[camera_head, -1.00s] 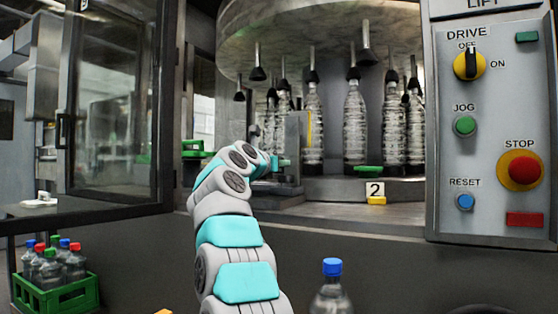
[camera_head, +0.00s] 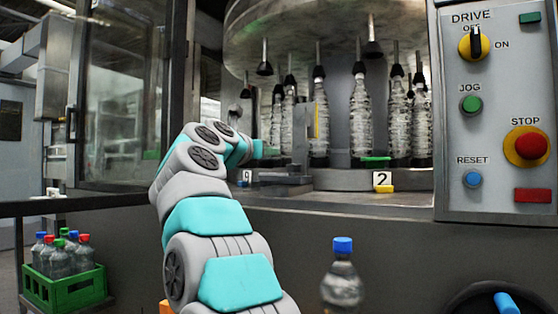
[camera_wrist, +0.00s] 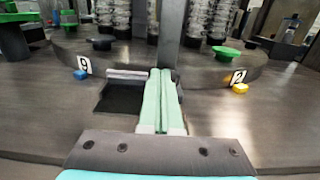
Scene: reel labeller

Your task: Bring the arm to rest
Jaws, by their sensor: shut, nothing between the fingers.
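My arm (camera_head: 213,225) reaches up and forward from the bottom of the head view, bent at its far end by the machine's opening. My gripper (camera_wrist: 161,85) shows in the wrist view with its two pale green fingers pressed together and nothing between them. It points toward a grey block with a dark recess (camera_wrist: 125,98) on the machine's deck. I cannot tell whether the fingertips touch the block.
Clear bottles (camera_head: 361,115) stand on the carousel, with plates 2 (camera_head: 382,178) and 9 (camera_wrist: 84,65) at its edge. An open glazed door (camera_head: 120,100) is at left, a control panel (camera_head: 495,120) at right. A blue-capped bottle (camera_head: 342,283) and green crate (camera_head: 68,288) stand in front.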

